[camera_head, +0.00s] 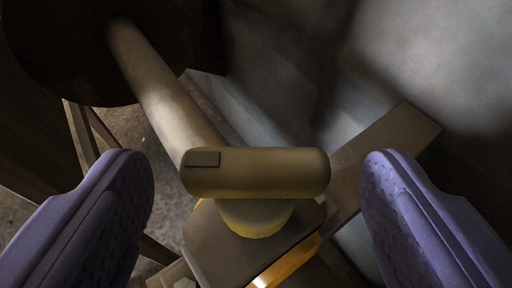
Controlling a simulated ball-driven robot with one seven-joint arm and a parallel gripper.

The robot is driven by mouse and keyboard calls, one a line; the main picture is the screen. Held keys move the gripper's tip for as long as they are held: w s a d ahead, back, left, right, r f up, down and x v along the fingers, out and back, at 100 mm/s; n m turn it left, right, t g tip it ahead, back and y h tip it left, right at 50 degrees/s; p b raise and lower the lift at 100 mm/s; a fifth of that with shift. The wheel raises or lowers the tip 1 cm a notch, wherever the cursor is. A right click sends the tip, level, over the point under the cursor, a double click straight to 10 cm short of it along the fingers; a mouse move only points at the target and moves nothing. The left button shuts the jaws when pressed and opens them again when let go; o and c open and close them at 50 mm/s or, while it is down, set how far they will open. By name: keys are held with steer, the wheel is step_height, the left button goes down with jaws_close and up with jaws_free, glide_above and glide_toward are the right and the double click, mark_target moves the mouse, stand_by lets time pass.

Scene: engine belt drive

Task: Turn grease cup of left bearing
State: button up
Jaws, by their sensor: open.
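The grease cup (255,173) shows in the middle of the head camera view. It has a brass-coloured, rounded crossbar handle with a small dark rectangle near its left end, above a round yellowish neck (256,218). It sits on top of a dark bearing block (215,247) with an orange-gold ring at its lower right. My gripper (257,178) is open, with one purple finger at each side of the handle. There is a clear gap between each finger and the handle ends. The cup's lower part is partly hidden by the handle.
A grey shaft (165,88) runs from the bearing to a large dark wheel (60,45) at upper left. A brown beam (390,150) passes behind the bearing at right. A pale grey wall or floor (435,60) lies at upper right. A bolt head (184,284) shows at the bottom.

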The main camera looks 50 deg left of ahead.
steer(key=c, duration=1.1)
steer(key=shift+o, duration=0.2)
steer(key=shift+s, duration=0.1)
steer(key=m+t+h+p, duration=0.2)
steer(key=m+h, duration=0.1)
steer(key=a+m+t+h+p, duration=0.1)
steer(key=m+t, duration=0.1)
steer(key=shift+s+a+r+h+p, duration=0.1)
steer(key=shift+s+r+h+p, duration=0.05)
steer(key=shift+s+h+p, duration=0.25)
steer(key=m+h+p, duration=0.1)
steer(key=m+t+h+p, duration=0.1)
steer(key=m+h, duration=0.1)
steer(key=shift+s+a+m, duration=0.1)
steer(key=shift+a+m, duration=0.2)
steer(key=shift+a+m+t+h+p, duration=0.2)
steer(key=shift+m+t+h+p, duration=0.2)
steer(key=shift+m+h+p, duration=0.75)
steer(key=shift+h+b, duration=0.35)
steer(key=shift+h, duration=0.1)
